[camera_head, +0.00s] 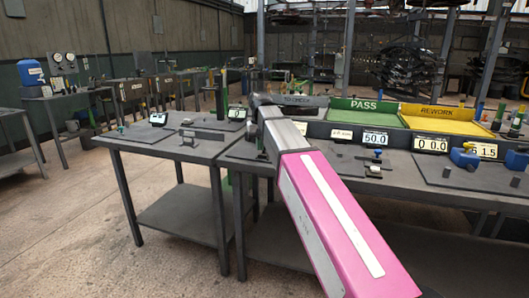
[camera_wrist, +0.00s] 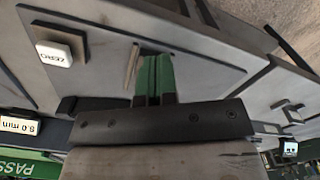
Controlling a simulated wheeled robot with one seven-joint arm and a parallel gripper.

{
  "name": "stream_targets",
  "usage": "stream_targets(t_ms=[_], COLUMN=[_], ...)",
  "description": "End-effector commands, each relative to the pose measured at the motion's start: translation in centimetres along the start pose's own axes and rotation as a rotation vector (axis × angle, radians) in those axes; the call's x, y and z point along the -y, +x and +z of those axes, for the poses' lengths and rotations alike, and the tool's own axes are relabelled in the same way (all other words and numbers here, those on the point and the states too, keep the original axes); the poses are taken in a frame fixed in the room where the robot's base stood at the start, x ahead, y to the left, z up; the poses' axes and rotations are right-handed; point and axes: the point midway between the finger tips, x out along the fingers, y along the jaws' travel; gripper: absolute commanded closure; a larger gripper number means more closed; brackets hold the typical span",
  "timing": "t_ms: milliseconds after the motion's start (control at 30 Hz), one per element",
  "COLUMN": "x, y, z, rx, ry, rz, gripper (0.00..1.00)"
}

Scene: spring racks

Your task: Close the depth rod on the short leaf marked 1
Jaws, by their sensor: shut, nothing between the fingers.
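My gripper (camera_wrist: 156,62) shows in the wrist view as two green-padded fingers, shut together and empty. They are over a grey plate (camera_wrist: 95,75). A thin tan bar (camera_wrist: 132,64) is just left of the fingers; I cannot tell whether it is the rod or a leaf. A white block marked ZERO (camera_wrist: 54,51) sits on the plate, left of the fingers. No leaf marked 1 can be made out. In the head view my arm hides the fingers and part of the bench.
A green PASS tray (camera_head: 365,121) and yellow REWORK tray (camera_head: 446,129) stand at the bench's back. Number displays (camera_head: 375,138) line its edge. A second table (camera_head: 170,147) with small fixtures stands at left. Floor at the left is clear.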

Motion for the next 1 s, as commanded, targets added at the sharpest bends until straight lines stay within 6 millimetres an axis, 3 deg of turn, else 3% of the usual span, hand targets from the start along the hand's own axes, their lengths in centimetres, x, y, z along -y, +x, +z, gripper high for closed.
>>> stream_targets(t_ms=[533,1000], x=[0.0,0.0], y=[1.8,1.9], z=[0.0,0.0], rx=[0.001,0.0], ry=[0.0,0.0], rz=[0.0,0.0], gripper=[1.0,1.0])
